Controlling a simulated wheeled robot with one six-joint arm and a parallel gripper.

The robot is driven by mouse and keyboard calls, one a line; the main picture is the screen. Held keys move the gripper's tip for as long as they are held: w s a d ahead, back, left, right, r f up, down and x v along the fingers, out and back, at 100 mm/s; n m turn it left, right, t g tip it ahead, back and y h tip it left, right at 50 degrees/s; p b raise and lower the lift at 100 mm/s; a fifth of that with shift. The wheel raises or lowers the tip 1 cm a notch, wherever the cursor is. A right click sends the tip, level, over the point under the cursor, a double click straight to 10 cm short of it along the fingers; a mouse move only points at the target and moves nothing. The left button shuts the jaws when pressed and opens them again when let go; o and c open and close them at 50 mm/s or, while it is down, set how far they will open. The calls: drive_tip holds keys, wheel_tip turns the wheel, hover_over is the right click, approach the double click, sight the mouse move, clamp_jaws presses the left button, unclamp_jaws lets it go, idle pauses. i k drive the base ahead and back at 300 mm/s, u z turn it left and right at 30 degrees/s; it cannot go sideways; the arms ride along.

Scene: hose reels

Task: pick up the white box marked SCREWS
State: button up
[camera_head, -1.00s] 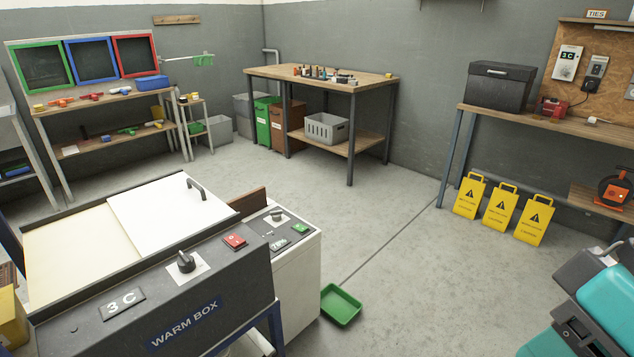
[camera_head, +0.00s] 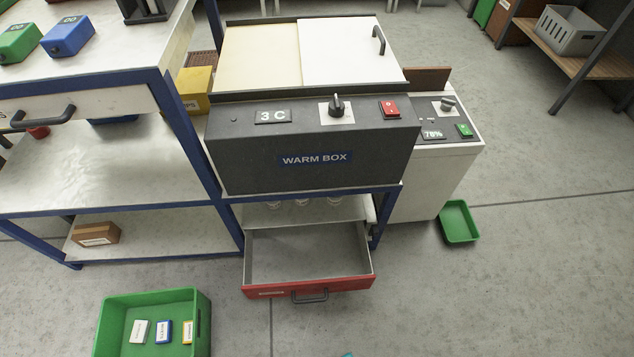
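A small white box (camera_head: 139,331) lies in a green crate (camera_head: 150,296) on the floor at the lower left. Its marking is too small to read, so I cannot tell whether it says SCREWS. A blue box (camera_head: 163,332) and a yellow box (camera_head: 187,332) lie to its right in the same crate, apart from it. The yellow box's right edge is close to the crate wall. My gripper is not in view.
A red-fronted drawer (camera_head: 308,286) stands open and looks empty, under the warm box (camera_head: 312,150). A blue-framed bench (camera_head: 110,236) with a brown box (camera_head: 96,234) on its low shelf stands at left. A small green tray (camera_head: 458,222) lies right. Floor at lower right is clear.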

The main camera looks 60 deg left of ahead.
sight(140, 334)
drive_tip(key=i, duration=0.25)
drive_tip(key=u, duration=2.25)
